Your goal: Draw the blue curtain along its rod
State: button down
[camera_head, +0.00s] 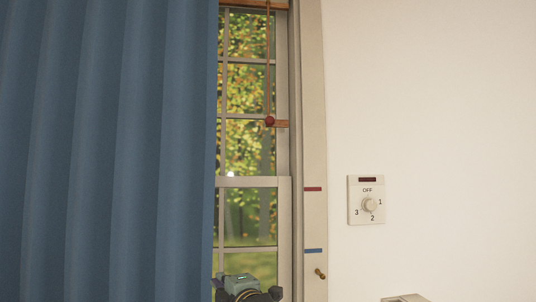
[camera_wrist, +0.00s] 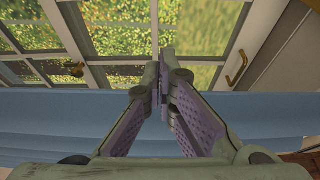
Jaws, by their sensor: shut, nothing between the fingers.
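The blue curtain (camera_head: 110,150) hangs in folds over the left part of the window in the head view, its right edge a little left of the window's right frame. Its rod is not in view. In the wrist view the curtain (camera_wrist: 50,112) is a blue band across the picture, partly hidden by my fingers. My gripper (camera_wrist: 166,60) is shut and empty, its fingertips together in front of the window panes. Whether it touches the curtain I cannot tell. In the head view only part of my arm shows, at the bottom beside the curtain's edge.
The window (camera_head: 250,150) shows bare to the right of the curtain. A brass handle (camera_wrist: 236,67) shows in the wrist view.

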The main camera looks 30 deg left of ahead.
aim_at(73, 279)
jog(key=shift+s+a, duration=0.3)
jog(key=shift+a, duration=0.15)
jog(key=s+a, duration=0.3)
jog(key=a, duration=0.1)
jog(key=s+a+p, duration=0.1)
jog(key=s+a, duration=0.2)
jog(key=a, duration=0.2)
jog(key=s+a+p, duration=0.1)
jog(key=s+a, duration=0.2)
jog(key=a, duration=0.1)
jog(key=shift+a, duration=0.15)
jog(key=s+a+p, duration=0.1)
jog(key=s+a, duration=0.2)
jog(key=a, duration=0.1)
jog(key=s+a+p, duration=0.1)
jog(key=s+a, duration=0.2)
jog(key=a, duration=0.1)
jog(key=s+a+p, duration=0.2)
jog(key=s+a, duration=0.1)
jog(key=a, duration=0.2)
jog(key=shift+a, duration=0.1)
jog(key=shift+a, duration=0.1)
